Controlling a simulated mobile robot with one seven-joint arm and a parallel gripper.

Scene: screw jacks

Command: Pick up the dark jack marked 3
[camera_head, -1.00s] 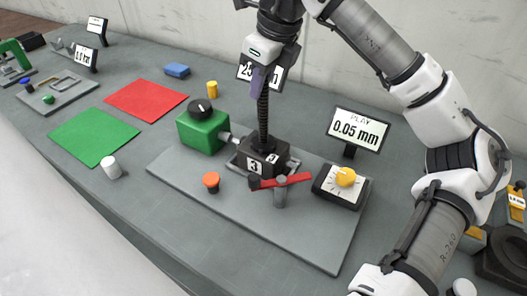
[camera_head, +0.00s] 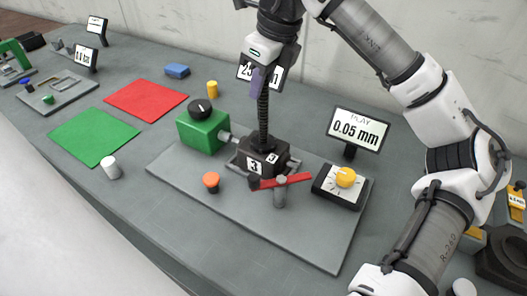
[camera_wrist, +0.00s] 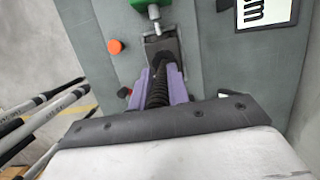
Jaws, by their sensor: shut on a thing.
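The dark jack marked 3 (camera_head: 260,161) stands on the grey base plate (camera_head: 215,200), with its black threaded screw (camera_head: 263,115) rising upright from its body. Its white "3" label faces the front. My gripper (camera_head: 261,82) is at the top of the screw, its purple fingers shut on it. In the wrist view my purple fingers (camera_wrist: 160,80) lie on either side of the dark threaded screw (camera_wrist: 157,93), and the jack body (camera_wrist: 160,48) shows beyond them. The jack's underside is hidden, so I cannot tell whether it touches the plate.
A green box (camera_head: 203,132) with a black knob joins the jack's left by a rod. An orange button (camera_head: 211,181), a red lever (camera_head: 285,181) and a yellow dial box (camera_head: 341,186) are close by. A "0.05 mm" display (camera_head: 357,131) stands behind. Red (camera_head: 146,100) and green (camera_head: 95,136) mats lie left.

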